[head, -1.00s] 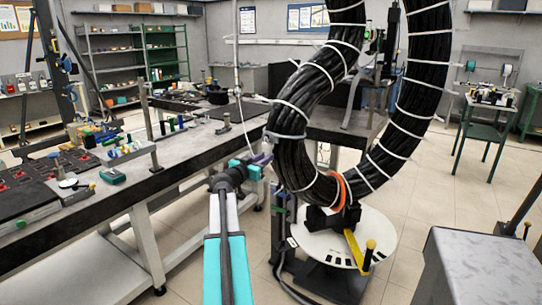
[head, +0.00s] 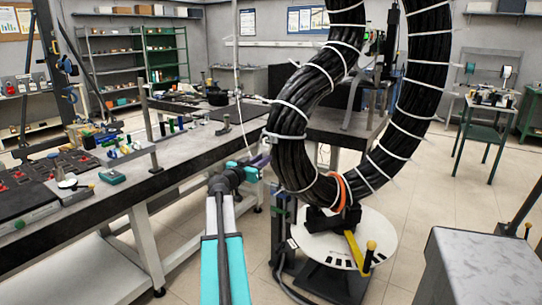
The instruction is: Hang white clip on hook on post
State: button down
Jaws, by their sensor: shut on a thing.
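My gripper (head: 262,160) is shut at the left side of the thick black cable coil (head: 290,120). Its purple fingertips are close to the coil; I cannot tell whether they touch it. A thin white line (head: 241,125) runs from above down to the fingertips. The white clip is too small to make out clearly at the fingertips. An upright post (head: 147,112) stands on the workbench to the left, but I cannot make out a hook on it.
The long workbench (head: 130,192) on the left carries tools and small parts. A grey box (head: 480,265) stands at lower right. Open floor lies between bench and turntable.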

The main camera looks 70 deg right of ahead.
jog(key=shift+b+v, duration=1.1)
jog(key=shift+v, duration=0.35)
jog(key=shift+w, duration=0.1)
dwell(0.5)
